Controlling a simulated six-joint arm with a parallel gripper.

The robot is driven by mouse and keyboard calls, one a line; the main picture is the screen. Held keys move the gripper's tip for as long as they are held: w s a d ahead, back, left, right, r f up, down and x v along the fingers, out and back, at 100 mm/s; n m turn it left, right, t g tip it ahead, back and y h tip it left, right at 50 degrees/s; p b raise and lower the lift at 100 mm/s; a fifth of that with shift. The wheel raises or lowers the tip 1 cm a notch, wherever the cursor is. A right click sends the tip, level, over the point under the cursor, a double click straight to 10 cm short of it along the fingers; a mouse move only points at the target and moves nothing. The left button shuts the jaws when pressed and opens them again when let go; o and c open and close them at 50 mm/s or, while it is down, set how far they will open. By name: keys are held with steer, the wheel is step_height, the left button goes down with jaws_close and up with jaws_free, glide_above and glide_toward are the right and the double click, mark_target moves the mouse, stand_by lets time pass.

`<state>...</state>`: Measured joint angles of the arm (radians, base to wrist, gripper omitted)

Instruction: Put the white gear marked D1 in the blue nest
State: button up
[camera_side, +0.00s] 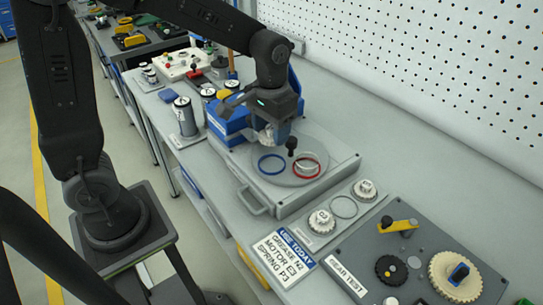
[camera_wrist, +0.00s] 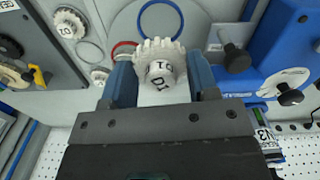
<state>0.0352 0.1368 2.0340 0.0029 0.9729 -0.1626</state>
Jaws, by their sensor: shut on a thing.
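My gripper (camera_wrist: 164,78) is shut on the white gear marked D1 (camera_wrist: 160,58), which sits between its two blue-grey fingers in the wrist view. In the side view my gripper (camera_side: 268,133) is above the round plate, with the gear partly hidden by the fingers. The blue nest is a blue ring (camera_side: 271,174) on that plate, just below the gripper in the picture. The blue nest also shows in the wrist view (camera_wrist: 139,18), beyond the gear, and looks empty. The gear appears held above the plate, apart from the nest.
A red ring (camera_side: 306,178) lies right of the blue one. A black knob (camera_side: 291,144) stands on the plate close to my gripper. Other white gears (camera_side: 322,221) sit in front, beside the dark gear-test board (camera_side: 400,246).

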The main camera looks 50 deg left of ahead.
mark_target(271, 166)
steer(key=shift+f, duration=3.4)
steer(key=shift+f, duration=0.15)
steer(key=shift+f, duration=0.35)
steer(key=shift+f, duration=0.1)
steer(key=o, duration=0.9)
